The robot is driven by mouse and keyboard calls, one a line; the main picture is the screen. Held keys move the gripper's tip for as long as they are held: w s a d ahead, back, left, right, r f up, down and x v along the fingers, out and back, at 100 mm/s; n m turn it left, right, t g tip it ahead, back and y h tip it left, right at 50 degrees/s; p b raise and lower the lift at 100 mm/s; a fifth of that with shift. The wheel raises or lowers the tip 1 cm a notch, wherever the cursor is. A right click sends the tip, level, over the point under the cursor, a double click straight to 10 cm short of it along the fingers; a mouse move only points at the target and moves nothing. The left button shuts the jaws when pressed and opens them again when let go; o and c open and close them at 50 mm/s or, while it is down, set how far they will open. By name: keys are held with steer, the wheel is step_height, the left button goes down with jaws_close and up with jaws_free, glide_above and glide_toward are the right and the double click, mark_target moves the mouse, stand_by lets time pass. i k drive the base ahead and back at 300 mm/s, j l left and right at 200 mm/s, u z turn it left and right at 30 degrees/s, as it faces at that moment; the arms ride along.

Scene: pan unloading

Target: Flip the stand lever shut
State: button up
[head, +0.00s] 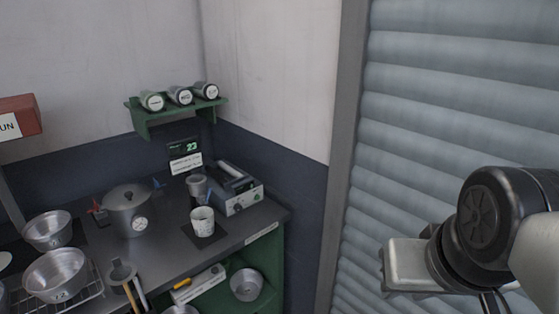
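I cannot make out the stand lever with certainty. A grey lidded pot (128,211) with a round dial stands on the dark counter (174,248). A small red part (97,210) shows at its left and a small blue part (158,183) at its right; either's role is unclear. A grey boxy device (236,190) with a raised top stands at the counter's back right. My arm is at the right, before the shutter. A pale block at its end, perhaps my gripper (405,265), is far from the counter; no fingertips can be told.
A speckled cup (203,222) and a dark grey cup (197,187) stand near the device. Metal bowls (56,274) sit at the left on a wire rack. A green shelf (178,112) holds three jars above. A ribbed shutter (455,110) fills the right.

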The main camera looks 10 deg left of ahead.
mark_target(205, 200)
steer(key=i+j, duration=0.85)
